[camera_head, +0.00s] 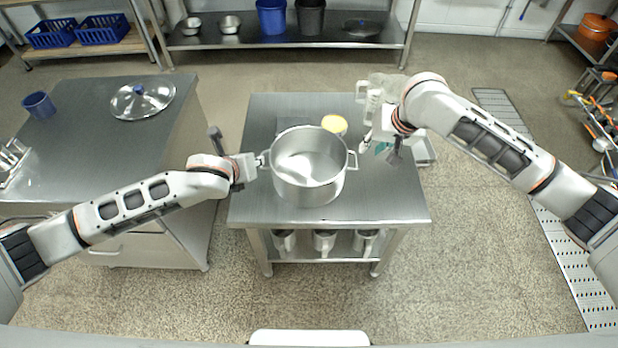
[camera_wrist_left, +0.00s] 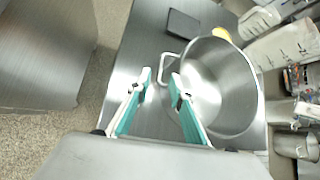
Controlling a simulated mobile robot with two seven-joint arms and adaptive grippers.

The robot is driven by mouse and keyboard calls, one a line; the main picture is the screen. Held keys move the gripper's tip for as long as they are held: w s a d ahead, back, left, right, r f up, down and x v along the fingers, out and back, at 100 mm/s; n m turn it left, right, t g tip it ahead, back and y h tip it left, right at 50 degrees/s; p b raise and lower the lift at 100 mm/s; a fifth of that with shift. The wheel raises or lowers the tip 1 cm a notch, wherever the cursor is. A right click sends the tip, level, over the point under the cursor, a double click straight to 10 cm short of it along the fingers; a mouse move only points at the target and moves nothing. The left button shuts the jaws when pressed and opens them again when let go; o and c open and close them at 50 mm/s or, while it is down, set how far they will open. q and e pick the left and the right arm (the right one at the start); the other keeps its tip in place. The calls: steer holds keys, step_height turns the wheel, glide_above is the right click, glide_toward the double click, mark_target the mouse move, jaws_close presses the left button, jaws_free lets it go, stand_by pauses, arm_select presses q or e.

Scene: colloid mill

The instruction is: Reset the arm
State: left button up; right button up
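My left gripper (camera_head: 262,160) is at the left handle of a large open steel pot (camera_head: 309,165) on the steel table. In the left wrist view, its two green-padded fingers (camera_wrist_left: 160,77) are apart, with the pot's handle (camera_wrist_left: 163,66) at the fingertips. The pot (camera_wrist_left: 222,90) stands upright and looks empty. My right gripper (camera_head: 367,146) is over the table's right side, just right of the pot and in front of a clear jug (camera_head: 373,102). Its fingers are small and partly hidden, so I cannot tell whether they are open.
A yellow item (camera_head: 335,124) lies behind the pot. A dark flat plate (camera_wrist_left: 185,25) lies on the table. The table's front (camera_head: 330,213) is clear, with several steel vessels (camera_head: 325,242) below.

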steer(key=shift+s+a, duration=0.1)
